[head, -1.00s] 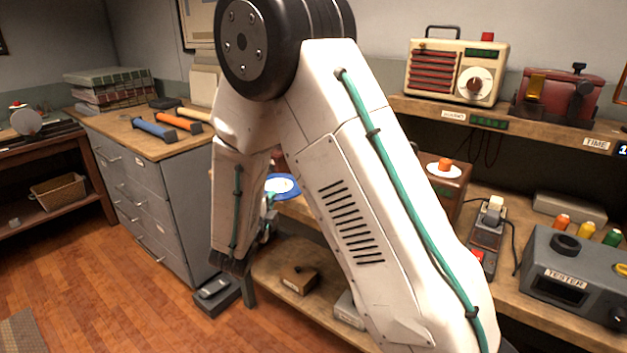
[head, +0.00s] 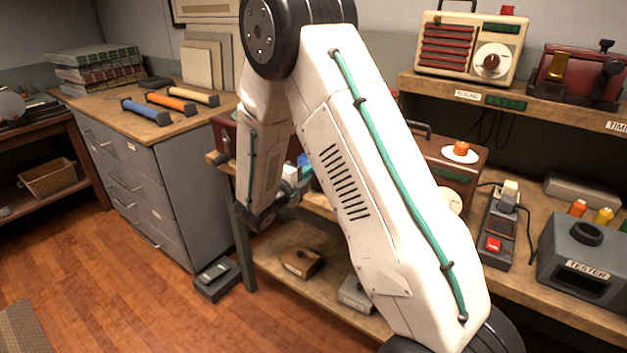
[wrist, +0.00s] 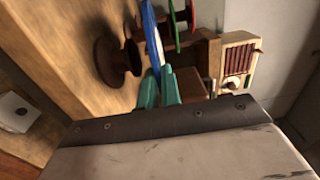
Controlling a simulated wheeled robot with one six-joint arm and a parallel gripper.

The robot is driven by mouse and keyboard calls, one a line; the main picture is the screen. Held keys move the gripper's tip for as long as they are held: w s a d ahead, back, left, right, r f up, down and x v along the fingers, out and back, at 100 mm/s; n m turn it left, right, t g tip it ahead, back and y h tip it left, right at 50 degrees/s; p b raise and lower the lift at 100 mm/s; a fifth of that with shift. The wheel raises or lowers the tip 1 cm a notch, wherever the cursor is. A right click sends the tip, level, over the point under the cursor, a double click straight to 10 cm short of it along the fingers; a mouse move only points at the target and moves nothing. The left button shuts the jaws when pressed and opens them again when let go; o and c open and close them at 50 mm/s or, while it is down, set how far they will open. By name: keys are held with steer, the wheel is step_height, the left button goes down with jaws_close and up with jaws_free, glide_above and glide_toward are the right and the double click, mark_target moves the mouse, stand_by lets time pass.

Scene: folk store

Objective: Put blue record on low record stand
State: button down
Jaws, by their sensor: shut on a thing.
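My gripper (wrist: 170,88) has teal fingers shut on the blue record (wrist: 152,35), which appears edge-on in the wrist view. In the head view a blue patch of the record (head: 306,172) shows beside my arm, and most of it is hidden. In the wrist view a dark brown round wooden stand (wrist: 110,62) is on the wooden bench top, just left of the blue record. It may be the low record stand. Whether the record touches it I cannot tell. A green record (wrist: 171,15) and a red record edge (wrist: 192,14) are just beyond, to the right.
The cream radio (head: 470,48) is on the upper shelf. A brown wooden box (head: 450,165), a grey tester (head: 590,262) and a switch device (head: 495,240) occupy the workbench. A grey drawer cabinet (head: 190,190) stands left.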

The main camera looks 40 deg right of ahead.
steer(key=shift+x, duration=1.05)
steer(key=shift+d+f, duration=0.1)
steer(key=shift+f, duration=1.75)
steer(key=shift+s+f, duration=0.1)
steer(key=c, duration=1.6)
jaws_free()
